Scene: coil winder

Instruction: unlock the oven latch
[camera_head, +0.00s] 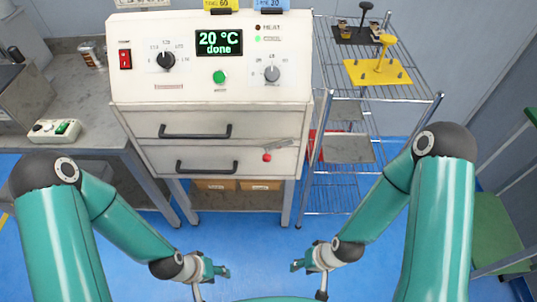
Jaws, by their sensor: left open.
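The white oven (212,60) stands at the back centre, with a control panel whose display (219,42) reads "20 °C done". Below the panel are two fronts with black bar handles, an upper one (195,132) and a lower one (205,164). The latch (282,146) is a small grey bar on the right of the fronts, slightly tilted, with a red knob (267,157) just below it. My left gripper (225,270) is open and empty, low and in front of the oven, apart from the latch. My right gripper (295,266) is also apart from it; its jaws are too small to judge.
A wire shelf (375,105) stands close on the oven's right, with a yellow fixture (378,72) and a black one (358,34) on top. A grey bench (85,125) with a switch box (54,130) is on the left. The blue floor before the oven is clear.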

